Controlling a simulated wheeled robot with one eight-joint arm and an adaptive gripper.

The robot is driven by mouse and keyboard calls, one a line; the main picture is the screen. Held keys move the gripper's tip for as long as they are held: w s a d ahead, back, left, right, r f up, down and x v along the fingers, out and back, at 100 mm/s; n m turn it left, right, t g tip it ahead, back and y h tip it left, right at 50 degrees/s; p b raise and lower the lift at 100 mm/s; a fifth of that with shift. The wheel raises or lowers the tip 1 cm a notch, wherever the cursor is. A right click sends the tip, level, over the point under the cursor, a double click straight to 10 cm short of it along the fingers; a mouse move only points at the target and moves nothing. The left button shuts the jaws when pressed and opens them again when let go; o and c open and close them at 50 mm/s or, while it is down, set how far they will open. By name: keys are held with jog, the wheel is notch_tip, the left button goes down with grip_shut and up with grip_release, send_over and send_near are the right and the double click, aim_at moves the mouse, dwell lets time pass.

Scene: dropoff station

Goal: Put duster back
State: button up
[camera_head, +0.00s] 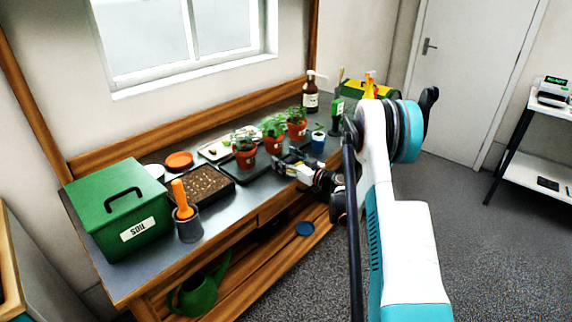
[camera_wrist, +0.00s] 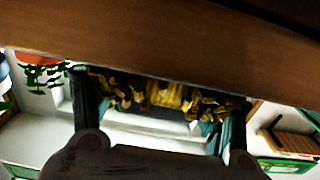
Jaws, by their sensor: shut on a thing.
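My gripper (camera_head: 280,163) is over the front part of the workbench, close to the potted plants. In the wrist view my gripper (camera_wrist: 160,112) has its two dark fingers at left and right. Ragged yellow-brown tufts, apparently the duster (camera_wrist: 165,95), show between the fingers. A broad brown wooden surface crosses the top of that view; I cannot tell whether it belongs to the duster. In the head view the held thing is too small and hidden to make out.
The workbench (camera_head: 140,272) holds a green soil box (camera_head: 118,205), a grey cup (camera_head: 188,228) with an orange handle in it, a seed tray (camera_head: 200,187), potted plants (camera_head: 273,145), a blue pot (camera_head: 318,144) and a brown pump bottle (camera_head: 311,101). A green watering can (camera_head: 197,293) stands below.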

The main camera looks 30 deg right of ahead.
jog(key=shift+f, duration=0.25)
jog(key=shift+f, duration=0.2)
jog(key=o, duration=1.2)
jog(key=shift+r, duration=0.1)
jog(key=shift+s+r, duration=0.1)
jog(key=p+v, duration=0.4)
jog(key=v, duration=0.8)
